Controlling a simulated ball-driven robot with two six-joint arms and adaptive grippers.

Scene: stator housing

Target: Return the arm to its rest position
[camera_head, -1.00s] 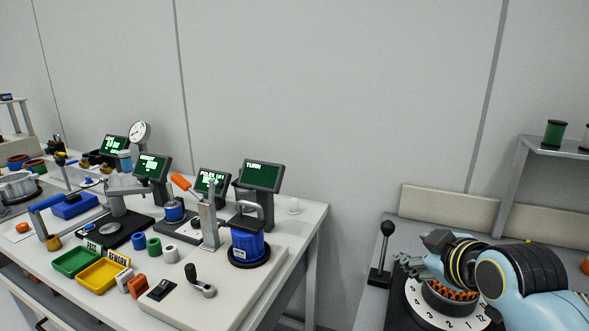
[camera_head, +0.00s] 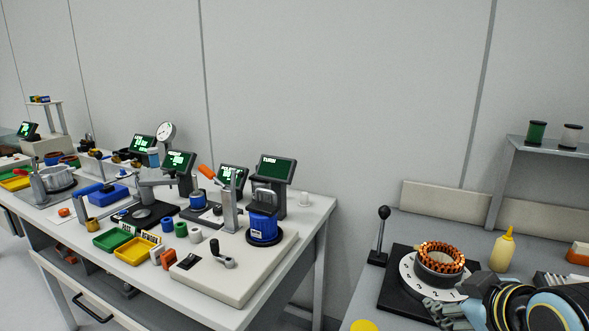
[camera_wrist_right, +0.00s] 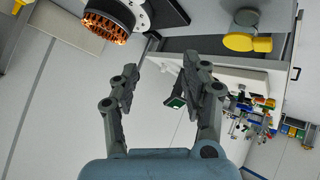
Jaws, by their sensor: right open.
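My right gripper (camera_head: 446,312) is at the lower right of the head view, in front of the dial fixture, with its blue arm at the bottom right corner. In the right wrist view its two fingers (camera_wrist_right: 160,75) are spread apart with nothing between them. The copper-wound stator (camera_head: 441,257) sits on the white numbered dial (camera_head: 408,272) on a black base. It also shows at the top left of the wrist view (camera_wrist_right: 103,25), apart from the fingers. My left gripper is not in view.
A black lever (camera_head: 380,235) stands left of the dial. A yellow bottle (camera_head: 502,250) and a shelf with spools (camera_head: 537,133) are to the right. A yellow round item (camera_head: 364,326) is at the bottom edge. The left bench (camera_head: 262,285) holds several screens and fixtures.

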